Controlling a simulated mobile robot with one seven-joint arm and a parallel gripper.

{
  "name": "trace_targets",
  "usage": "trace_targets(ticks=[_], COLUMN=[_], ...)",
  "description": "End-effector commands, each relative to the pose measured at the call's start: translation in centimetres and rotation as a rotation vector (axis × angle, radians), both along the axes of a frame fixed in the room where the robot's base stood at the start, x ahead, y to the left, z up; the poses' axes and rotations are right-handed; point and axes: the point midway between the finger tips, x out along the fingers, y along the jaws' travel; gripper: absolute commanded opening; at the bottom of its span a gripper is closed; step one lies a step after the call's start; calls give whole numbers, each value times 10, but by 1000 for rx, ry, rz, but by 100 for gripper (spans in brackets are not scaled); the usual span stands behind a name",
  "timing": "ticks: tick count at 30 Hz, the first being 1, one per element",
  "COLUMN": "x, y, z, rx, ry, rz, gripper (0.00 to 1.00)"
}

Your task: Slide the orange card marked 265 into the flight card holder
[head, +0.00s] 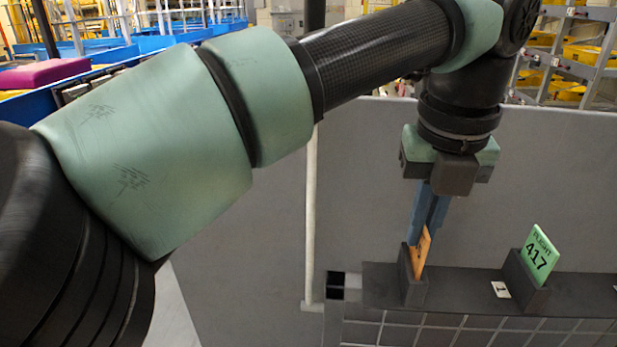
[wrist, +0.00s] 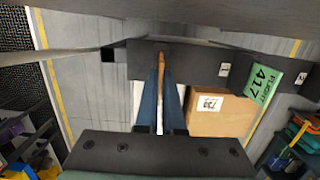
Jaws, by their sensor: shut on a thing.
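The orange card (head: 421,252) stands upright between the blue fingers of my gripper (head: 429,236), which are shut on it. Its number cannot be read from here. Its lower part is at the dark left-hand card holder (head: 412,287), and the holder's wall hides its bottom edge. I cannot tell how deep the card sits. In the wrist view the card (wrist: 161,68) shows as a thin orange edge at the tips of my gripper (wrist: 161,88), over the dark ledge.
A green card marked FLIGHT 417 (head: 540,254) stands in a second dark holder (head: 523,279) to the right. A small white label (head: 501,290) lies on the dark ledge (head: 461,286) between the holders. A cardboard box (wrist: 215,117) sits below the ledge.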

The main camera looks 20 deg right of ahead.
Motion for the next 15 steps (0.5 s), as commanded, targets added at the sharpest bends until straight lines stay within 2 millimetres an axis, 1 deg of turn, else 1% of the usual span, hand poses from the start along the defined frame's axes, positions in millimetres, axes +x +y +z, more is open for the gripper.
trace_targets(ticks=[14, 15], x=[0, 0], y=[0, 0], z=[-13, -12], rx=[0, 0], ry=[0, 0], rz=[0, 0], gripper=[0, 10])
